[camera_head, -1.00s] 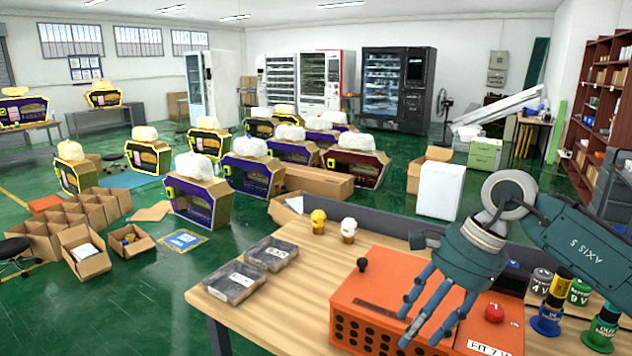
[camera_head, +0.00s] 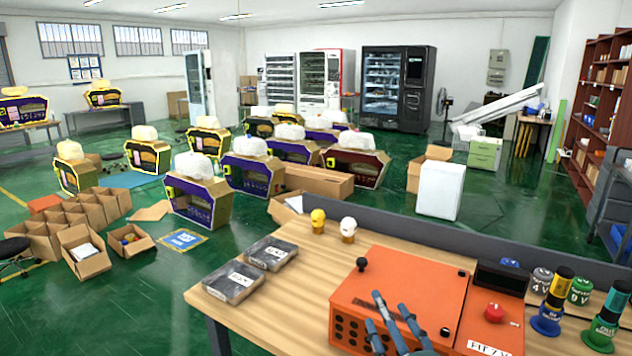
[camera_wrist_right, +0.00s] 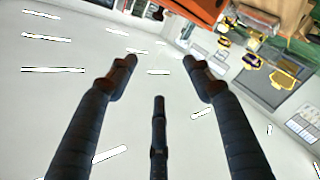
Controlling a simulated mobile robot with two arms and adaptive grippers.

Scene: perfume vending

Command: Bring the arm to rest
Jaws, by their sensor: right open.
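My right gripper (camera_head: 392,318) shows at the bottom edge of the head view, with only its dark blue-grey fingers in sight. The fingers are in front of the orange box on the wooden table, as seen from the head. In the right wrist view my right gripper (camera_wrist_right: 160,75) shows its three fingers spread, with nothing between them. It is open and empty. Behind the fingers the wrist view shows mostly white ceiling with lights. My left gripper is not in either view.
The wooden table (camera_head: 285,318) carries an orange box (camera_head: 400,290) with a red button, two black-and-clear trays (camera_head: 232,282), a yellow-topped bottle (camera_head: 318,221), a white-topped bottle (camera_head: 348,229), and coloured holders (camera_head: 548,318) at right. Boxes and machines crowd the floor behind.

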